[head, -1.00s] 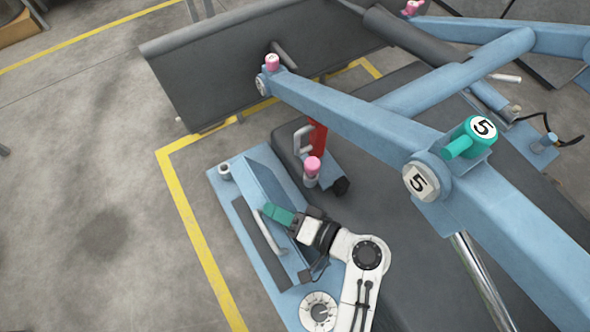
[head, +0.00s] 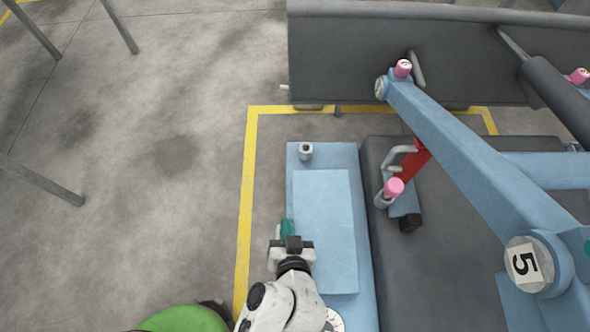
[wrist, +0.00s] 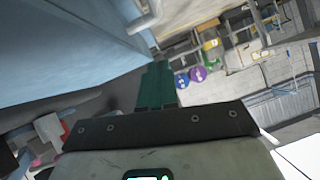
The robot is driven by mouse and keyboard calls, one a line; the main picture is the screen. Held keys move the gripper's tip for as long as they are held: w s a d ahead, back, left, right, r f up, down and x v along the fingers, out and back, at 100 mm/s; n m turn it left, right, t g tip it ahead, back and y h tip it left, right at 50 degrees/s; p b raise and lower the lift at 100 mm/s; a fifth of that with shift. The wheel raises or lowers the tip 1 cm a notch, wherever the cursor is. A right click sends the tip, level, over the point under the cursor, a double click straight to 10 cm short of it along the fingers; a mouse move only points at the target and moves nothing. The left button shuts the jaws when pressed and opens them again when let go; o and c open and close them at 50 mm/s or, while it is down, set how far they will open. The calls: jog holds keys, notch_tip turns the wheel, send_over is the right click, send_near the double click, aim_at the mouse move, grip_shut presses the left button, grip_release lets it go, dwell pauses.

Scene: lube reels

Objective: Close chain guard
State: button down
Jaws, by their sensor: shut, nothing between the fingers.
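The chain guard is a light-blue flat panel (head: 327,220) lying over the blue housing (head: 338,153), and the dark slot is hidden beneath it. My gripper (head: 287,228) has teal fingers that are shut and empty, at the panel's left edge. In the wrist view the shut fingers (wrist: 156,84) point away beside a large blue surface (wrist: 75,45). I cannot tell whether the fingers touch the panel. The guard's handle is not clearly visible in the head view.
A blue boom arm (head: 455,155) crosses the right side. A red post (head: 413,160) and a pink-capped fitting (head: 393,188) stand right of the housing. Left of the yellow floor line (head: 246,200), the concrete is mostly clear, with grey posts farther left.

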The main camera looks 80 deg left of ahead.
jog(key=shift+s+f+n+t+b, duration=0.2)
jog(key=shift+f+n+t+b, duration=0.25)
jog(key=shift+f, duration=0.75)
notch_tip(320, 180, down, 2)
jog(key=shift+f+b, duration=0.1)
jog(key=shift+b, duration=0.5)
jog(key=shift+s+d+f, duration=0.1)
jog(key=shift+s, duration=0.05)
